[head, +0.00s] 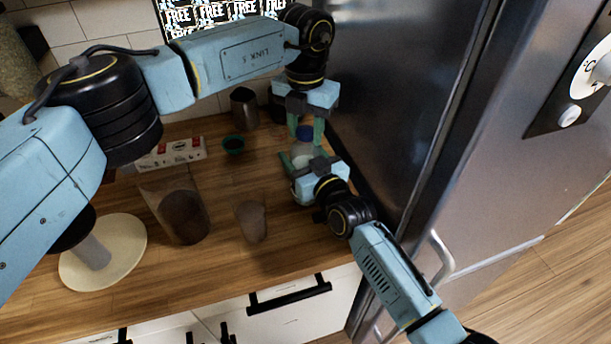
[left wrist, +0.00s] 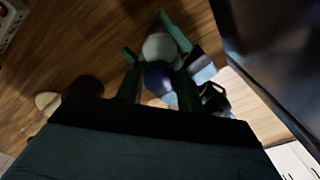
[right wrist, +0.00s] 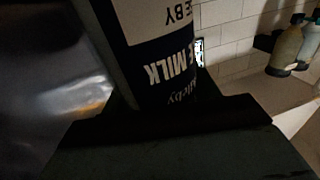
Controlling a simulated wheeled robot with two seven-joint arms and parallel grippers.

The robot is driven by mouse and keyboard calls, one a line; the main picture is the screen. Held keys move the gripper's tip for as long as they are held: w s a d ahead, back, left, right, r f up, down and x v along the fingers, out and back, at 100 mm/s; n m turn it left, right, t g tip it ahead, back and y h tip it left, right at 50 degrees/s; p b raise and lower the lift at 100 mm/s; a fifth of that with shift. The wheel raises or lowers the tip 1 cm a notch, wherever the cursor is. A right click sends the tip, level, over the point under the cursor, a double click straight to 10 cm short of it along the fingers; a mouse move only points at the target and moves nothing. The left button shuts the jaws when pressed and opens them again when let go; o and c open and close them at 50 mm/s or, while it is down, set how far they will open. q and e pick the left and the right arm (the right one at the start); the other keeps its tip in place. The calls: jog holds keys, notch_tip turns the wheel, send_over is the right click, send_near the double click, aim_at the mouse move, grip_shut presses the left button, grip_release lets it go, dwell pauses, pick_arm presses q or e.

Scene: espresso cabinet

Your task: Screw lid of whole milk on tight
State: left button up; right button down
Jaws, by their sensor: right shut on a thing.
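My right gripper (head: 301,164) is shut around the bottle's body from the front. In the right wrist view the dark label with MILK (right wrist: 165,65) fills the space between its fingers. My left gripper (head: 306,128) points down from above, with its fingers on either side of the lid. In the left wrist view its fingers look open, with narrow gaps beside the lid.
The fridge (head: 400,70) stands close on the right. On the counter are a tall clear container (head: 180,210), a small cup (head: 251,220), a green-rimmed bowl (head: 233,144), a white box (head: 175,152), a metal pitcher (head: 243,105) and a round pale stand (head: 125,262).

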pick_arm(q)
jog(key=c, duration=0.5)
jog(key=o, duration=1.1)
jog(key=shift+c, duration=0.2)
notch_tip(320, 180, up, 12)
pick_arm(e)
jog(key=shift+c, duration=1.5)
grip_release()
jog(key=shift+s+d, duration=0.1)
pick_arm(q)
jog(key=shift+r, duration=0.3)
pick_arm(e)
jog(key=v, duration=1.3)
